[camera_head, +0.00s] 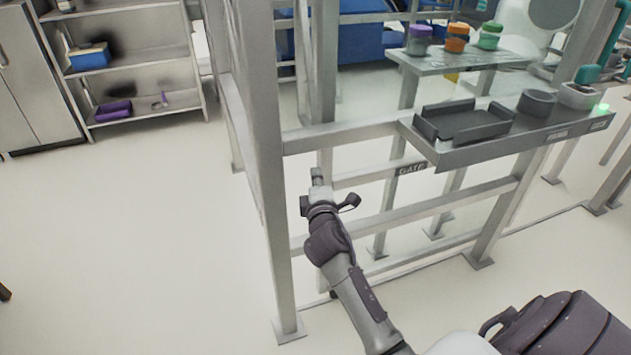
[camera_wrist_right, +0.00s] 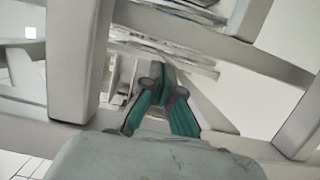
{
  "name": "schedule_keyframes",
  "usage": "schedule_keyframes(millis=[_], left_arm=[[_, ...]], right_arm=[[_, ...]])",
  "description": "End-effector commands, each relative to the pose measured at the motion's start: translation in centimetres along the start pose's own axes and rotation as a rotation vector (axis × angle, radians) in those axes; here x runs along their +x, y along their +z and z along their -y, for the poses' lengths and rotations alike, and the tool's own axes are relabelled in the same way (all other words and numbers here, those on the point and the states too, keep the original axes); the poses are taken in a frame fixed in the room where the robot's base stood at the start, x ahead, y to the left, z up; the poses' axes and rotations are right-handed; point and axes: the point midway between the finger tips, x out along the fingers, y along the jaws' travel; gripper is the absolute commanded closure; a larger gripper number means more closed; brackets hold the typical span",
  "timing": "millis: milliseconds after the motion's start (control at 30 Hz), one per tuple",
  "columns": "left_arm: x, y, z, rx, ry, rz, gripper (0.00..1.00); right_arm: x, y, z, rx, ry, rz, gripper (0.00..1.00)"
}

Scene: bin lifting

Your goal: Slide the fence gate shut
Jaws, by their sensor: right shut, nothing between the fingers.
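The fence gate is a grey metal frame whose rail carries a dark GATE label (camera_head: 411,169). That rail runs behind the front fence rails, below the dark shelf. My right gripper (camera_head: 317,177) is at the left end of the labelled rail, between the front fence's upper and lower rails, near an upright post. In the right wrist view its teal fingers (camera_wrist_right: 162,82) are close together and empty, among grey bars. Whether the fingertips touch the gate is unclear. My left gripper is out of view.
A thick front fence post (camera_head: 266,160) stands left of my right gripper. The dark shelf (camera_head: 520,135) holds a black tray (camera_head: 463,122) and a round dark dish (camera_head: 536,103). Several coloured jars stand on a table behind. Open floor (camera_head: 130,220) lies to the left.

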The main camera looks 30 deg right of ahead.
Motion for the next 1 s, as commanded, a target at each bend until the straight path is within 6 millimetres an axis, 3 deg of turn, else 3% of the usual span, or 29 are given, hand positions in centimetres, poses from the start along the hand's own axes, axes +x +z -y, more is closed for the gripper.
schedule_keyframes(millis=[200, 400, 1000], left_arm=[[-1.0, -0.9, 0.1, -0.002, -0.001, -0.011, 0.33], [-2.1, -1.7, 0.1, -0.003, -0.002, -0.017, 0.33], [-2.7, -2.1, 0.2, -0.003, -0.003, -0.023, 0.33]], right_arm=[[4.2, 0.0, 0.1, 0.000, 0.000, 0.000, 1.00], [6.9, 0.0, 0.1, 0.001, -0.001, -0.001, 1.00], [7.9, 0.2, 0.1, 0.001, -0.002, -0.001, 1.00]])
